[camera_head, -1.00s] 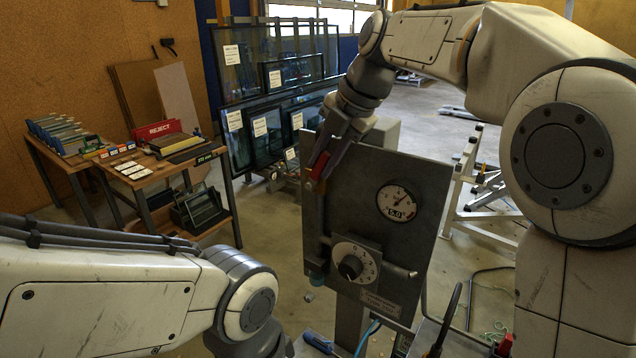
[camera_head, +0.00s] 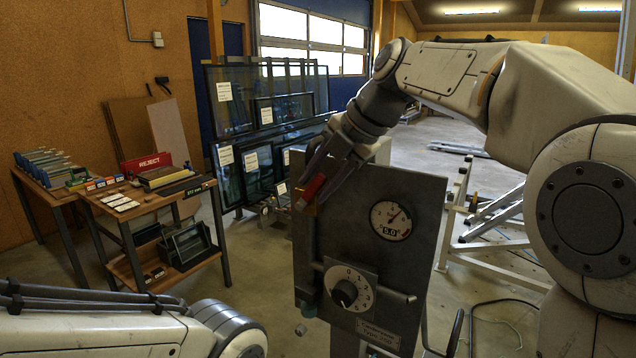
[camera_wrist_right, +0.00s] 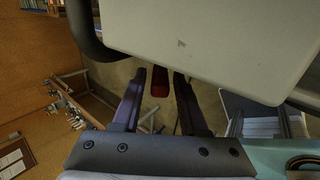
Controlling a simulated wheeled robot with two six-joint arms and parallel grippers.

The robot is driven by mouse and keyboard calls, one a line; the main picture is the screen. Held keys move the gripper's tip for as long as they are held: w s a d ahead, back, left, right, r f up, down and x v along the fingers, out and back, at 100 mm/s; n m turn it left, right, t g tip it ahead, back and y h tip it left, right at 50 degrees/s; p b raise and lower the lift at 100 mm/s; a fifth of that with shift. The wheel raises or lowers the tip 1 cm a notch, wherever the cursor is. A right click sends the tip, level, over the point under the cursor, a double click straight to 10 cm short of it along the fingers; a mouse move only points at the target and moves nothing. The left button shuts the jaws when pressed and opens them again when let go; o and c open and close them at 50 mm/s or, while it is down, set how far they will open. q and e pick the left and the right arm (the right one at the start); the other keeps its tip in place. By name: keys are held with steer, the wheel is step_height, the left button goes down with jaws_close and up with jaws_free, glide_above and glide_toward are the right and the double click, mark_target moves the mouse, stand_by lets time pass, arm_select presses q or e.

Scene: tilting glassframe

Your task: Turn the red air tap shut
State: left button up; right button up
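The red air tap (camera_head: 313,187) sits at the upper left of a dark grey control panel (camera_head: 345,215). Its red handle looks slanted in the head view. My right gripper (camera_head: 326,182) is at the handle, its fingers open on either side of it. In the right wrist view the red handle (camera_wrist_right: 160,82) lies between the two finger tips (camera_wrist_right: 159,78), with a gap visible on each side. The fingers hide part of the tap in the head view. My left gripper is out of view; only its arm shows at the lower left.
The panel also carries a round gauge (camera_head: 391,221) and a black knob with a numbered dial (camera_head: 345,293). A wooden bench with a red reject sign (camera_head: 146,162) stands at the left. Glass panes (camera_head: 262,110) lean behind. A white frame (camera_head: 492,222) stands at the right.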

stand_by(0.3)
steer(key=v, duration=1)
steer(key=shift+d+r+p, duration=0.2)
steer(key=shift+p, duration=0.2)
steer(key=shift+s, duration=0.1)
